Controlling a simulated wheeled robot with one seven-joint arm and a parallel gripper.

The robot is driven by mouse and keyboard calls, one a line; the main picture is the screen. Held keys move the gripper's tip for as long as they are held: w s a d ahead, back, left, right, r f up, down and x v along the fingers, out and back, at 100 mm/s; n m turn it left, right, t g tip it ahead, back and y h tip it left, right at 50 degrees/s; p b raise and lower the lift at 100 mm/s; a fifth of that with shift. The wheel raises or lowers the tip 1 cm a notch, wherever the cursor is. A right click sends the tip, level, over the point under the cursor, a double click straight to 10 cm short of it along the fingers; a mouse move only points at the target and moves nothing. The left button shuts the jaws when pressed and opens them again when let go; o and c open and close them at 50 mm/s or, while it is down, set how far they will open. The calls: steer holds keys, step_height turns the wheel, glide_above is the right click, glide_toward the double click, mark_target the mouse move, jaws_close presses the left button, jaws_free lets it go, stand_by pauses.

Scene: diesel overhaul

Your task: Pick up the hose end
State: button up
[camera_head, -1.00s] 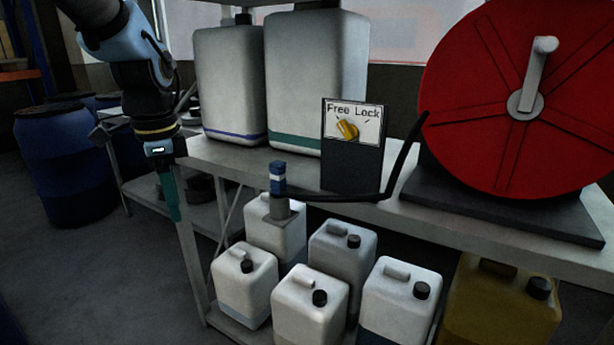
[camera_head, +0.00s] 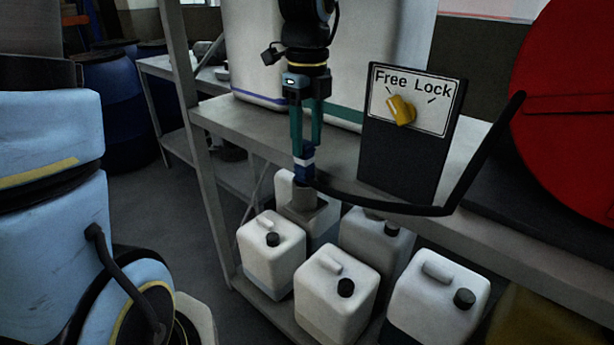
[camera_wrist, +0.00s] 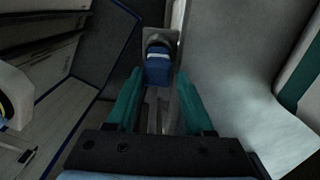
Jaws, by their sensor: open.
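The hose end (camera_head: 304,162) is a blue piece with a white band, standing upright in a grey holder (camera_head: 303,196) at the shelf's front edge. A black hose (camera_head: 390,206) runs from it to the right. My gripper (camera_head: 305,150) points down over the hose end with its teal fingers open. In the head view the fingertips reach about the top of the blue piece. In the wrist view the hose end (camera_wrist: 157,70) shows ahead, between and beyond the teal fingers (camera_wrist: 155,85). I cannot tell whether a finger touches it.
A dark panel marked Free Lock (camera_head: 412,125) with a yellow knob (camera_head: 401,110) stands to the right on the shelf. A red reel (camera_head: 570,110) is farther right. Large white containers (camera_head: 395,50) stand behind. Several white jugs (camera_head: 337,290) fill the space below.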

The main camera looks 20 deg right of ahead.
mark_target(305, 164)
steer(key=shift+w+a+f+p, duration=0.1)
steer(key=shift+f+p, duration=0.25)
steer(key=shift+f, duration=1.2)
steer(key=shift+a+f+p, duration=0.1)
steer(key=shift+f+p, duration=0.2)
steer(key=shift+f, duration=1.2)
steer(key=shift+c, duration=0.3)
jaws_close()
